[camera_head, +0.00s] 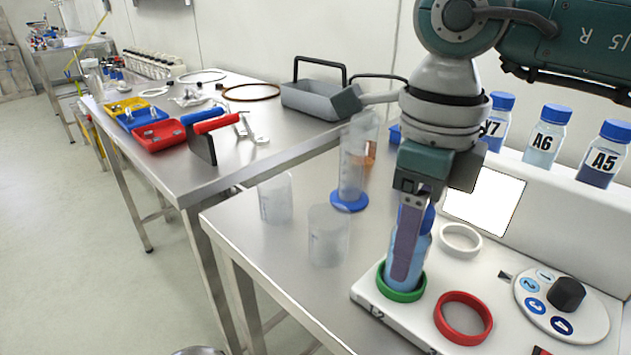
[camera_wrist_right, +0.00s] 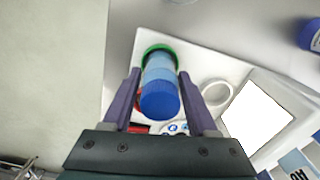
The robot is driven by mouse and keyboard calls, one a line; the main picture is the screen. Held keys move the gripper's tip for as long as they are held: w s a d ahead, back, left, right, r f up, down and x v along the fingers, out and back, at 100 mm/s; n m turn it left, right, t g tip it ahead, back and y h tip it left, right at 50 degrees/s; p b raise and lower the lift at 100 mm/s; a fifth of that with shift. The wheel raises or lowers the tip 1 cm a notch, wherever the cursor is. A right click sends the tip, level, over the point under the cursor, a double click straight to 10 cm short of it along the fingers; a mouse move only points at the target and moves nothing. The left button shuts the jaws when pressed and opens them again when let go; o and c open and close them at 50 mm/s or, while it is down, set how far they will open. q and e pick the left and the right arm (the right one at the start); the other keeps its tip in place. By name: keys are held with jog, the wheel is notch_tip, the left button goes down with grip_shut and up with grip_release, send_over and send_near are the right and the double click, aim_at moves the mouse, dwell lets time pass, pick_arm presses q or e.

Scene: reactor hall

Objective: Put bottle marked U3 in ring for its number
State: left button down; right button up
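A bottle with a blue cap and light blue contents (camera_head: 419,262) stands upright at the green ring (camera_head: 402,289), its base apparently inside it. In the wrist view the bottle (camera_wrist_right: 159,98) lies between my right gripper's fingers. A red ring (camera_head: 463,318) and a white ring (camera_head: 460,240) lie on the same white panel, both empty. My left gripper is out of view.
A dial (camera_head: 566,294) with numbered coloured spots sits right of the red ring. Bottles marked A6 (camera_head: 545,137) and A5 (camera_head: 604,155) stand on the raised back. Clear beakers (camera_head: 328,236) and a cylinder (camera_head: 354,165) stand left. A grey tray (camera_head: 312,98) lies beyond.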

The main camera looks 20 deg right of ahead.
jog(key=o, duration=0.3)
notch_tip(320, 180, up, 12)
jog(key=shift+r, duration=0.2)
dwell(0.4)
